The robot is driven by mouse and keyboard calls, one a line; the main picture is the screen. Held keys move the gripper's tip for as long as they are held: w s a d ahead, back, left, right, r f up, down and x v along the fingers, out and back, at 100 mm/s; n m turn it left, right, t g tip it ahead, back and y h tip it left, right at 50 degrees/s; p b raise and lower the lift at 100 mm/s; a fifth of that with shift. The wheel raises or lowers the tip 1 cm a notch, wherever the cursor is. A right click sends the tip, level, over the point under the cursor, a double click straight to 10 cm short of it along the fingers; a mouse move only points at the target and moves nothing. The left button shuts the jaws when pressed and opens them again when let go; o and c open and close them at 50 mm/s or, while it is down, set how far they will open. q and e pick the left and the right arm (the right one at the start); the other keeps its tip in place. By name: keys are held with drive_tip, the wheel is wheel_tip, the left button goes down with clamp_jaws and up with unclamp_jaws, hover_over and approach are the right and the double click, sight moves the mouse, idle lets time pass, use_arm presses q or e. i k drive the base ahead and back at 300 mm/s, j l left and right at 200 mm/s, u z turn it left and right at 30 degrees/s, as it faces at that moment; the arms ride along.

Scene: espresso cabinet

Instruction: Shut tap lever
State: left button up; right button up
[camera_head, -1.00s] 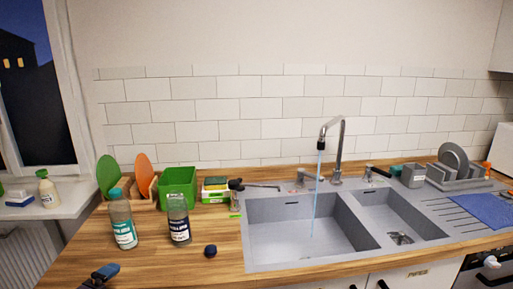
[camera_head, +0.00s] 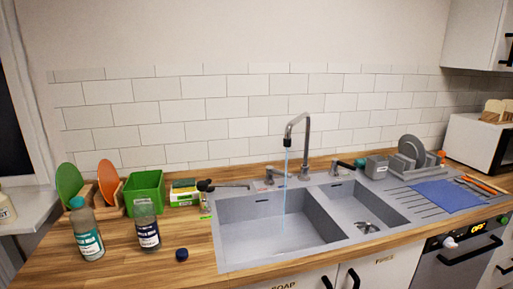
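The chrome tap (camera_head: 307,145) stands behind the sink, its black-tipped spout over the left basin. A thin blue stream of water (camera_head: 284,190) runs from it into the basin (camera_head: 265,222). A small metal lever fitting (camera_head: 268,175) stands left of the tap base. Another small metal fitting (camera_head: 334,169) stands to its right; which one works the water I cannot tell. Neither of my grippers shows in this view.
Left of the sink stand two bottles (camera_head: 86,232) (camera_head: 147,228), a dark blue cap (camera_head: 182,254), a green bin (camera_head: 147,190) and a sponge box (camera_head: 184,193). A dish rack (camera_head: 410,165) and blue cloth (camera_head: 447,196) are at right. The counter's front edge is clear.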

sight(335, 161)
drive_tip(key=l+u, duration=0.35)
drive_tip(key=l, duration=0.75)
drive_tip(key=l+u, duration=0.3)
drive_tip(key=l, duration=0.75)
drive_tip(key=k, duration=0.05)
